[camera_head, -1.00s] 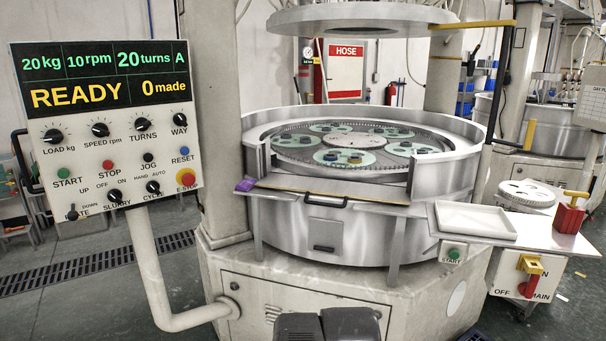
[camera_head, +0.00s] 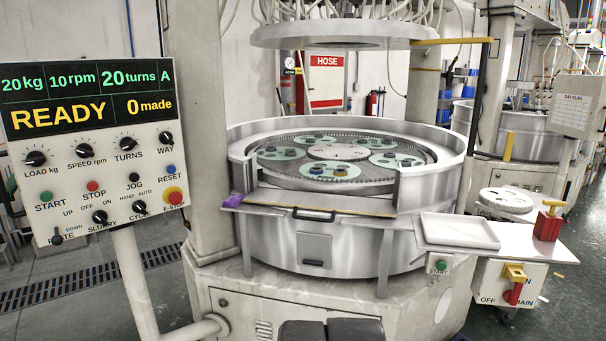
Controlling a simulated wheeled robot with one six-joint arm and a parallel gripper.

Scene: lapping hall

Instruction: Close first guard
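The nearest lapping machine has a round steel bowl (camera_head: 275,230) with a gap in its front wall. In the gap lies a front ledge with a yellow-edged strip and a black handle (camera_head: 315,215); this appears to be the guard, sitting low with the gap above it open.
A control panel (camera_head: 95,150) reading READY stands at left. A white tray (camera_head: 458,231), a red yellow-handled item (camera_head: 548,224) and a main switch (camera_head: 513,285) are at right. The upper plate (camera_head: 340,32) hangs raised.

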